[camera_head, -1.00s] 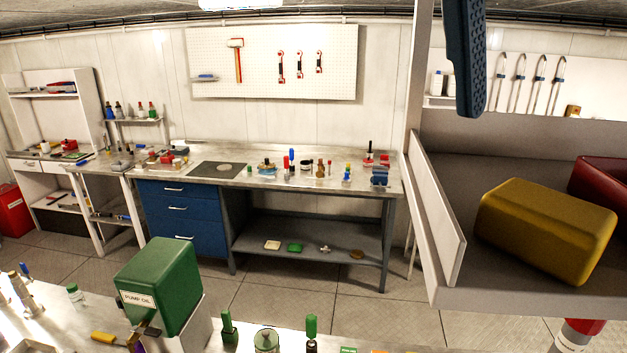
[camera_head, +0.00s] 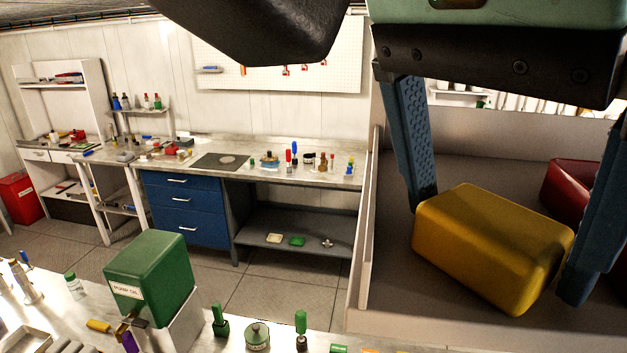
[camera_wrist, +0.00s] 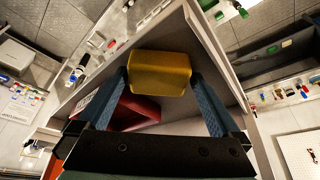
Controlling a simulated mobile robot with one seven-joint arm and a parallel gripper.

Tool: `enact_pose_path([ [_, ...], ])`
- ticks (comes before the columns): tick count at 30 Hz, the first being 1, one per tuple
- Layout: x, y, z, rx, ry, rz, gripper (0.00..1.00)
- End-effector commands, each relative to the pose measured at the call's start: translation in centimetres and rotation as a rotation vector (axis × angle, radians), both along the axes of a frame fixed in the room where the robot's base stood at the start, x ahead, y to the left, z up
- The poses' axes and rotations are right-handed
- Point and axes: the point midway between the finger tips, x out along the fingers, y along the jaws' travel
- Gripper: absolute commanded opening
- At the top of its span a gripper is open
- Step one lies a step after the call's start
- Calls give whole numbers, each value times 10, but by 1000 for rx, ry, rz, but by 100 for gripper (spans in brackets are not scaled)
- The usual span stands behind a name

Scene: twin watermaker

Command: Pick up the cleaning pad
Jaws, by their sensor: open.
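The cleaning pad appears to be the yellow rounded block (camera_head: 490,245), lying on a grey shelf (camera_head: 400,310) at the right of the head view. It also shows in the wrist view (camera_wrist: 160,73), at the far end of my fingers. My gripper (camera_head: 498,250) is open, with one blue finger left of the yellow block and the other at its right. The fingertips reach down to about the block's height. I cannot tell whether either finger touches it. The right finger hides part of the space beyond the block.
A red block (camera_head: 567,188) sits behind the yellow one, close to my right finger. The shelf has a raised pale side wall (camera_head: 366,225) on the left. A green pump oil can (camera_head: 150,278) and small bottles stand on the lower left bench.

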Motion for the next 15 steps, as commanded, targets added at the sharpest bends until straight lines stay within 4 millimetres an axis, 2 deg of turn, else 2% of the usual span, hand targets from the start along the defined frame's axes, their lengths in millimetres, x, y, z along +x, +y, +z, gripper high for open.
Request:
enact_pose_path([
  [6, 0, 0, -1, 0, 0, 0, 100],
  [15, 0, 0, -1, 1, 0, 0, 46],
])
